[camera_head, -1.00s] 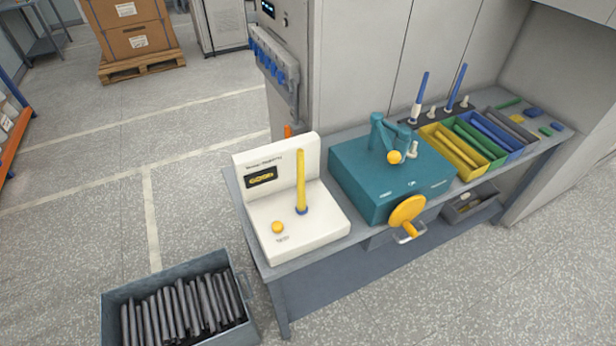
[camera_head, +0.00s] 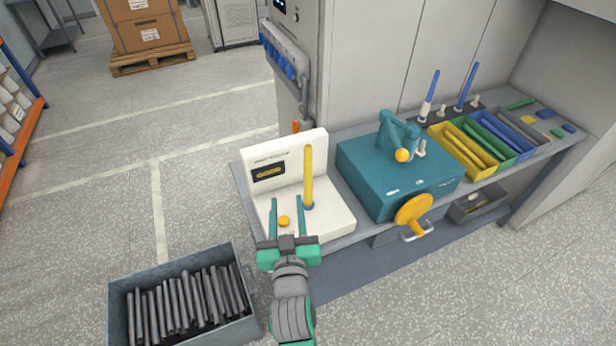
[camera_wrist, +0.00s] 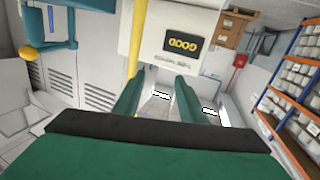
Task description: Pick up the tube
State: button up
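A yellow tube (camera_head: 308,172) stands upright in a blue holder on the white tester (camera_head: 333,211), right of its display. In the wrist view the tube (camera_wrist: 137,35) shows beyond the left-hand finger, partly hidden by it. My gripper (camera_head: 287,202) is open and empty over the front of the tester. Its fingers point toward the tester's back panel, and the tube is just right of the right-hand finger in the head view, not between the fingers. In the wrist view the fingers (camera_wrist: 156,95) are apart, and the display (camera_wrist: 181,43) reads GOOD, upside down.
A teal machine (camera_head: 372,180) with a yellow handwheel (camera_head: 413,209) stands right of the tester. Yellow, green and blue bins (camera_head: 441,135) of tubes are farther right. A grey crate (camera_head: 119,300) of dark rods sits on the floor at left. The tester's yellow button (camera_head: 284,221) is between my fingers in the head view.

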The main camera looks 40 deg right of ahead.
aim_at(309, 155)
jog(key=d+r, duration=0.2)
jog(key=d+r+m+h, duration=0.1)
jog(key=d+r, duration=0.1)
jog(key=w+d+r+m+g+h, duration=0.1)
jog(key=d+r, duration=0.2)
jog(key=shift+w+r, duration=0.1)
jog(key=x, duration=1)
jog(key=shift+w+d, duration=0.2)
jog(key=shift+w, duration=0.05)
grip_shut()
